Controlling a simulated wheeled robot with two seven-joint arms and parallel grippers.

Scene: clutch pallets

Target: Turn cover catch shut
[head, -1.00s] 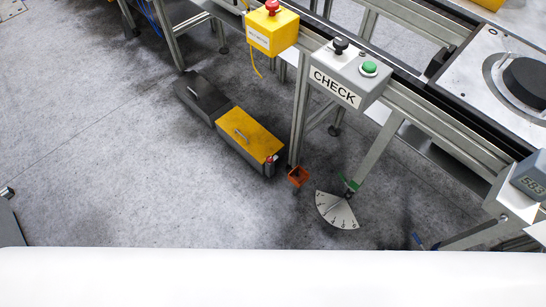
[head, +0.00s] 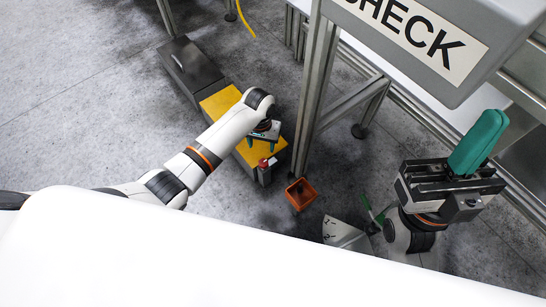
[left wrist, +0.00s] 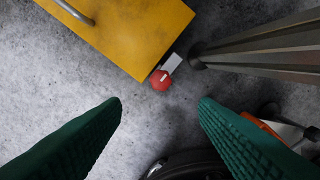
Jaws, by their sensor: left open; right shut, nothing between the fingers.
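The yellow cover (head: 218,102) tops a low dark box on the floor and has a metal handle; it fills the top of the left wrist view (left wrist: 130,30). A red catch (head: 264,163) sits at the cover's near end. In the left wrist view the red catch (left wrist: 160,82) has a pale mark and lies beside a small grey plate (left wrist: 173,62) at the cover's corner. My left gripper (head: 262,142) is over the cover, open and empty, its green fingers spread either side below the catch. My right gripper (head: 480,142) is shut and empty, at the right.
A grey frame post (head: 314,90) stands just right of the cover. An orange bin (head: 300,193) and a white graduated dial (head: 342,232) are near it. The CHECK box (head: 430,40) hangs at the upper right. A dark lidded box (head: 190,65) adjoins the yellow cover.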

